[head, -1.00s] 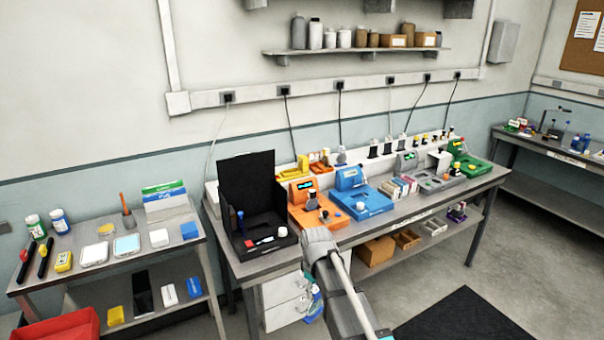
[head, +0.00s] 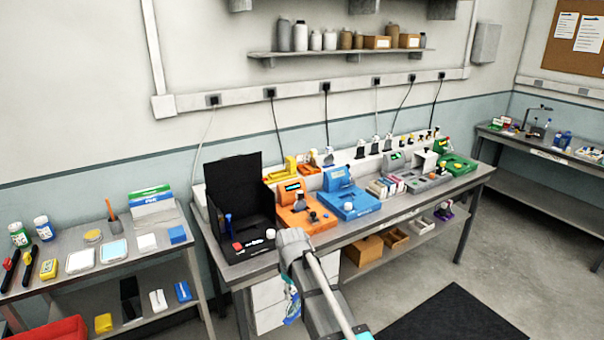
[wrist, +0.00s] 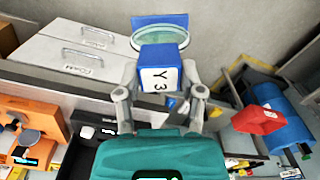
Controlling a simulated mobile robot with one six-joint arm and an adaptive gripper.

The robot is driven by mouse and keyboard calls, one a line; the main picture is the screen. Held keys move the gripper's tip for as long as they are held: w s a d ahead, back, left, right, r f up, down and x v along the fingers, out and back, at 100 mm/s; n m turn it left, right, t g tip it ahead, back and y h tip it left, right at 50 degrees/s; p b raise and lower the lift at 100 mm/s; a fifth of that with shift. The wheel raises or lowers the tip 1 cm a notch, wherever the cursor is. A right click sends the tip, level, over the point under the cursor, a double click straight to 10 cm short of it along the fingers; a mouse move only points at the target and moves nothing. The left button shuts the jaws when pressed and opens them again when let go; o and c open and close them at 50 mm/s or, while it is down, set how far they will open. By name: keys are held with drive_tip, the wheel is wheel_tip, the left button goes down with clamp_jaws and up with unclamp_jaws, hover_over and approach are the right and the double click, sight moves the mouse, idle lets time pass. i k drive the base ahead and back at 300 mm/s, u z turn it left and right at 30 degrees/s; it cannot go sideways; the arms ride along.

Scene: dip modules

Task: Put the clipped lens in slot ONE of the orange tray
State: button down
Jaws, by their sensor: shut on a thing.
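My gripper (wrist: 160,98) is shut on the clipped lens, a blue block (wrist: 160,54) with a white face marked "Y 3" and a pale greenish round lens in a blue frame behind it. In the head view the held clipped lens (head: 292,302) hangs below my wrist, in front of the bench, with the fingers mostly hidden. The orange tray (head: 277,176) appears at the back of the bench with a yellow thing on it; its slot labels are too small to read. An orange device (head: 300,222) stands in front of it.
An open black box (head: 240,248) stands left of the orange device, and a blue device (head: 350,203) stands right of it. White drawers (wrist: 75,52) are under the bench, close to the held lens. A side table (head: 75,285) with several items is at left.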

sight(311, 171)
drive_tip(key=u, duration=0.05)
drive_tip(key=i, duration=1)
drive_tip(key=z, duration=0.05)
